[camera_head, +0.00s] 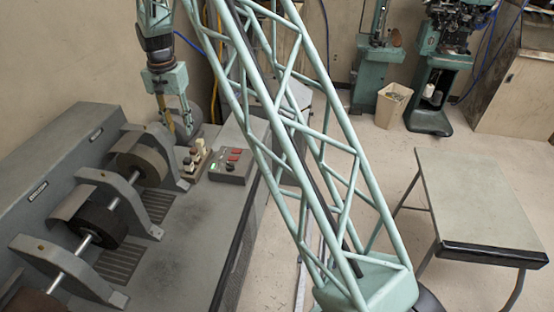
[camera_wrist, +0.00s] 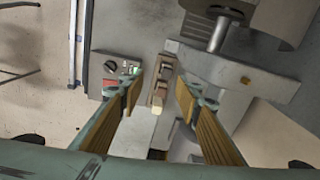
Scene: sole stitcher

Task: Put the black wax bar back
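My gripper (camera_head: 178,125) hangs above the bench end, near a small wooden rack (camera_head: 195,165) of wax bars beside the control box. In the wrist view, my gripper (camera_wrist: 160,85) has its two brown-padded fingers wide apart, with nothing held between them. The rack (camera_wrist: 161,88) shows in the gap, below the fingertips. A cream bar (camera_wrist: 156,108) and brown pieces stand on it. In the head view, small dark and pale pieces stand on the rack. I cannot tell for sure which piece is the black wax bar.
The control box (camera_head: 231,166) with red buttons sits right of the rack. Grinding wheels (camera_head: 98,220) on a shaft with grey guards line the bench at left. A small table (camera_head: 480,195) stands at right, and a bin (camera_head: 393,103) and green machines stand behind.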

